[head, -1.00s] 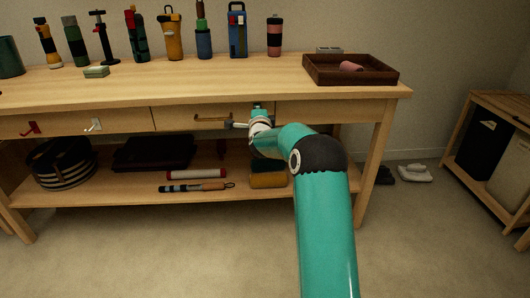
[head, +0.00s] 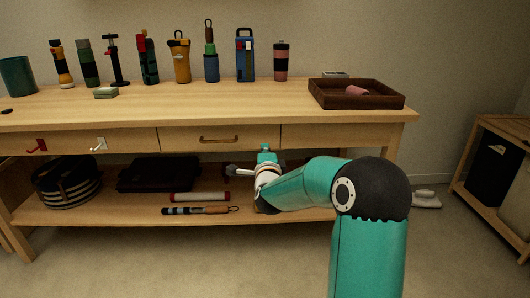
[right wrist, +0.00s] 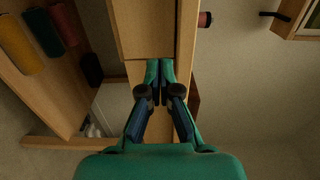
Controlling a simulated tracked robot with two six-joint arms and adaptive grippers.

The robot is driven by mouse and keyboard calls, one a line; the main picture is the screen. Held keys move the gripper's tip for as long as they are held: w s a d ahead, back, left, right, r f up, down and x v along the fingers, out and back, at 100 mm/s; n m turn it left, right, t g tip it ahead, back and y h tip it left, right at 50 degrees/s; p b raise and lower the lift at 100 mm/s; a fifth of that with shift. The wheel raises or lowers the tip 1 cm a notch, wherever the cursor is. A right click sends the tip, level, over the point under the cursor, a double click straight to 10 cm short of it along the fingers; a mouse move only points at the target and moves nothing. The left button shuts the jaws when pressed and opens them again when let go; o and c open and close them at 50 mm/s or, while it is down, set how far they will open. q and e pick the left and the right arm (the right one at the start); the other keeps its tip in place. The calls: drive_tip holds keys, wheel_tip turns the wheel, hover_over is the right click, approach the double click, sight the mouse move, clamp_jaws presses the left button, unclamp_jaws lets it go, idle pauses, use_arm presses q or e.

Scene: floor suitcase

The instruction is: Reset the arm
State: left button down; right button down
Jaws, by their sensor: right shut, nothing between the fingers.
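My right arm reaches in from the lower right of the head view, and my right gripper (head: 264,151) is in front of the workbench (head: 340,119), just below the drawer front. In the right wrist view its two teal-tipped fingers (right wrist: 159,72) are together with nothing between them. The gripper is apart from the brass handle (head: 219,139) of the middle drawer (head: 180,138), which looks shut. My left gripper is not in view.
Several bottles and tools line the bench's back, including a blue flask (head: 245,58). A brown tray (head: 355,101) holds a pink item (head: 357,91). The lower shelf (head: 110,208) holds bags and rolls.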

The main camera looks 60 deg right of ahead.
drive_tip(key=w+a+f+n+t+y, duration=0.1)
drive_tip(key=w+a+f+n+y, duration=0.15)
drive_tip(key=w+a+f, duration=0.35)
drive_tip(key=w+a+f+n+t+y, duration=0.1)
drive_tip(key=w+a+f+n+y, duration=0.15)
drive_tip(key=w+a+f, duration=0.45)
drive_tip(key=s+a+f+n+g+y+p, duration=0.15)
drive_tip(key=a+f+n+y, duration=0.35)
drive_tip(key=a+f, duration=1)
drive_tip(key=s+a+f+n+g+y, duration=0.4)
drive_tip(key=s+a+f+n, duration=0.2)
drive_tip(key=s+a+f, duration=0.45)
drive_tip(key=s+a+f+n+g+y, duration=0.45)
drive_tip(key=s+a, duration=0.35)
drive_tip(key=a, duration=0.5)
drive_tip(key=s+a+n+g, duration=0.1)
drive_tip(key=s+a+n, duration=0.1)
drive_tip(key=s+n, duration=0.5)
wheel_tip(320, 180, up, 38)
drive_tip(key=p, duration=3.8)
drive_tip(key=shift+w+f, duration=0.2)
drive_tip(key=shift+w, duration=0.1)
